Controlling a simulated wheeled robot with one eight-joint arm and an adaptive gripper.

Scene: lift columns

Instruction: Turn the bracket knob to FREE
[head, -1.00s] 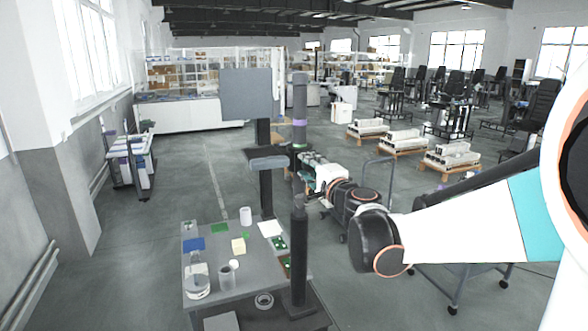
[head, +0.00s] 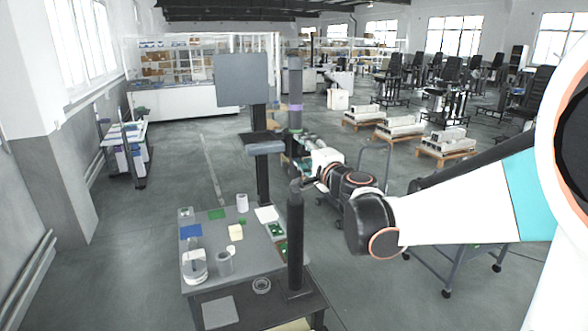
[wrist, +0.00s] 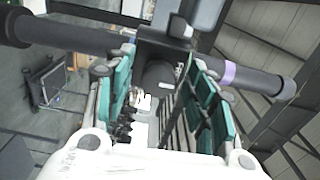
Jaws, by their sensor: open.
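In the wrist view, a dark round knob (wrist: 158,75) sticks out from a black bracket (wrist: 165,45) on a dark pole (wrist: 250,78) with a purple band. My gripper (wrist: 160,88) is open, its teal-padded fingers on either side of the knob, with gaps showing. I cannot tell whether the knob's tip is inside the fingers. No FREE marking is readable. In the head view, my gripper (head: 296,160) is beside the upright pole (head: 295,80), below its purple band. There the knob is too small or hidden to make out.
A grey panel (head: 241,78) stands on the column left of the pole. A shorter dark post (head: 296,240) rises in front of my gripper. A grey table (head: 225,275) with cups and cards is at lower left. A cart (head: 455,268) stands to the right.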

